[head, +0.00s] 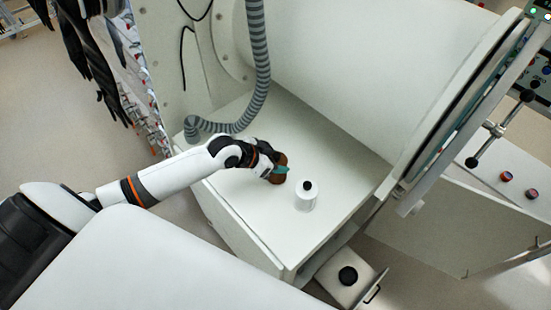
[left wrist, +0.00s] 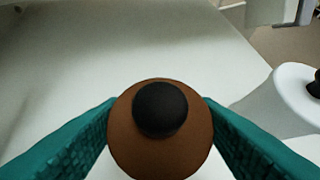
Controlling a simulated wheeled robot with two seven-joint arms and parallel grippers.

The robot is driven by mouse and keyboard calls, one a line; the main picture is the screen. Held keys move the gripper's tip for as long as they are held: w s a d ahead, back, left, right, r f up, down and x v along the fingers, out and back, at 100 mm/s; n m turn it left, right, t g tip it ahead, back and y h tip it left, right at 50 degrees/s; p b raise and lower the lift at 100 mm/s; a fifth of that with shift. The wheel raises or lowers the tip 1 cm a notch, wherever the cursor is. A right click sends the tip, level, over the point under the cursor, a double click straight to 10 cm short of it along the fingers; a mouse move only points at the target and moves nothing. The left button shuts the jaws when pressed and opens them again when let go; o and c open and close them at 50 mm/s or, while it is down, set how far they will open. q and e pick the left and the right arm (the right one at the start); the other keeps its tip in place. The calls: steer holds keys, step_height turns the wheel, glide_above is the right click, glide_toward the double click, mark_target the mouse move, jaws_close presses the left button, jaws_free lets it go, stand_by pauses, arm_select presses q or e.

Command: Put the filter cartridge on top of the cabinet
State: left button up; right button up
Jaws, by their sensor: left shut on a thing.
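My left gripper (head: 280,171) has teal fingers and is shut on a brown round thing with a black top (left wrist: 158,150). In the left wrist view the fingers press its two sides, and it looks upright. It is over the white top of the cabinet (head: 245,187); I cannot tell whether its base touches. A white cylinder with a black knob (head: 306,197) stands upright on the cabinet top, just right of the gripper and apart from it. It also shows in the left wrist view (left wrist: 270,105). I cannot tell by looks which is the filter cartridge. My right gripper is not in view.
A ribbed grey hose (head: 259,60) comes down onto the cabinet's back left. A large white cylinder (head: 345,60) overhangs the back. A pale box with a black round part (head: 347,276) is low at the front right. The cabinet top's front left is bare.

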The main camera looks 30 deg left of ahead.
arm_select(q)
steer(key=shift+f, duration=0.15)
steer(key=o, duration=1)
steer(key=shift+o, duration=0.2)
steer(key=shift+r, duration=0.25)
steer(key=b+v, duration=0.1)
steer(key=v, duration=1.1)
